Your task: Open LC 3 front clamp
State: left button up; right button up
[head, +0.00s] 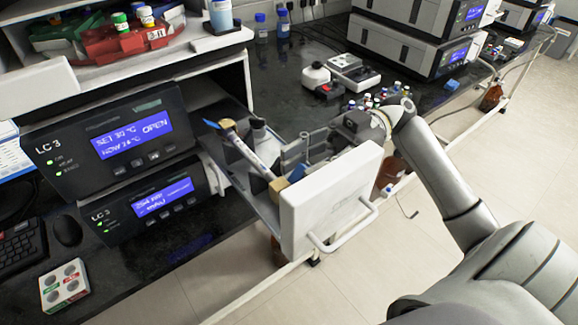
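The LC 3 unit (110,146) has a blue screen that reads OPEN. Its drawer (262,212) is pulled out, with a white front panel (330,200) and a bar handle (345,232). A pale column (252,148) with a blue end lies tilted in the drawer. Grey upright holders (292,152) stand toward its far side. The front clamp cannot be clearly told apart from the other fittings behind the panel. My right gripper (328,146) reaches over the drawer's far side, behind the front panel. Its fingertips are small and partly hidden, so their opening is unclear. My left gripper is out of view.
A second LC 3 panel (143,205) sits below. A red tray with vials (125,42) is on the shelf above. Small bottles (385,95) and a white device (352,70) stand on the black bench beyond my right arm. Open floor lies at the right.

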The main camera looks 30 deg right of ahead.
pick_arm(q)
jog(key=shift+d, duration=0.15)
pick_arm(e)
jog(key=shift+d, duration=0.1)
jog(key=shift+c, duration=0.8)
grip_shut()
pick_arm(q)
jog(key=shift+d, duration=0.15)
